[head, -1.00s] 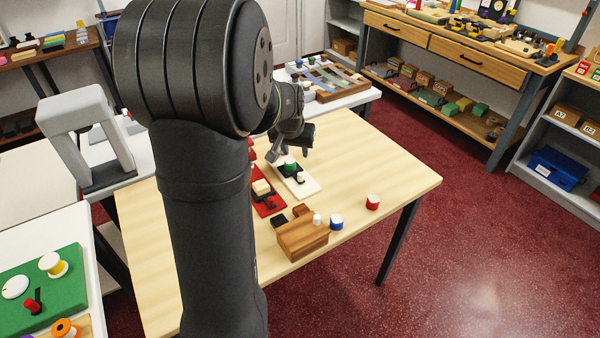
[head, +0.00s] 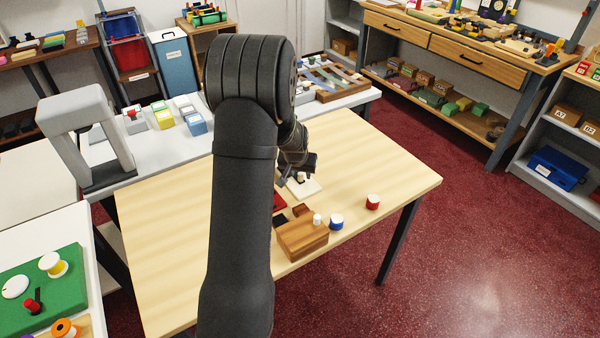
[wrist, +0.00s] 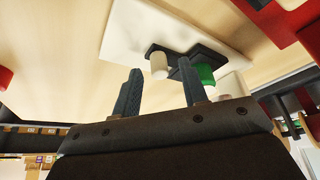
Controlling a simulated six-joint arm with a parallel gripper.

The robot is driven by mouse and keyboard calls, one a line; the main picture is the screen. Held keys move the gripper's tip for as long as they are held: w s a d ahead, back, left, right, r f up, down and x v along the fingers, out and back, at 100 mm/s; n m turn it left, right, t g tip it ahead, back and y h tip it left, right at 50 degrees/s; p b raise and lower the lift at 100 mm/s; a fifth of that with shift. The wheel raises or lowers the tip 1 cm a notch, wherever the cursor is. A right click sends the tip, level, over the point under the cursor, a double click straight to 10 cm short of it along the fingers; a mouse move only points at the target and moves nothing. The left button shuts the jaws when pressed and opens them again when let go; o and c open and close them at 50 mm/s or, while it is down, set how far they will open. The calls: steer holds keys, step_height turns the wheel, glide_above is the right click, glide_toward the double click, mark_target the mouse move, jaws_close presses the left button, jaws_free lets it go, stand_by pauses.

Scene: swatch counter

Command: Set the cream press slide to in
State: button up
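The cream press is a pale plate (head: 309,189) on the wooden table, partly hidden behind my gripper (head: 297,176). In the wrist view the plate (wrist: 132,28) carries a black track piece (wrist: 208,53). A short cream cylinder (wrist: 158,65) and a green part (wrist: 206,73) stand on it. My gripper (wrist: 160,80) has its fingers apart. The cylinder appears between the fingertips, with gaps on both sides, so it is not gripped. The green part shows just beyond the right fingertip.
A wooden block (head: 303,238), a blue-and-white cylinder (head: 336,222) and a red-and-white cylinder (head: 373,202) stand nearer the table's front edge. The table's right part is clear.

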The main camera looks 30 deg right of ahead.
steer(key=shift+f, duration=0.15)
jaws_close()
steer(key=shift+w, duration=2.2)
jaws_free()
steer(key=v, duration=1.7)
steer(key=shift+r, duration=0.25)
steer(key=shift+f, duration=0.1)
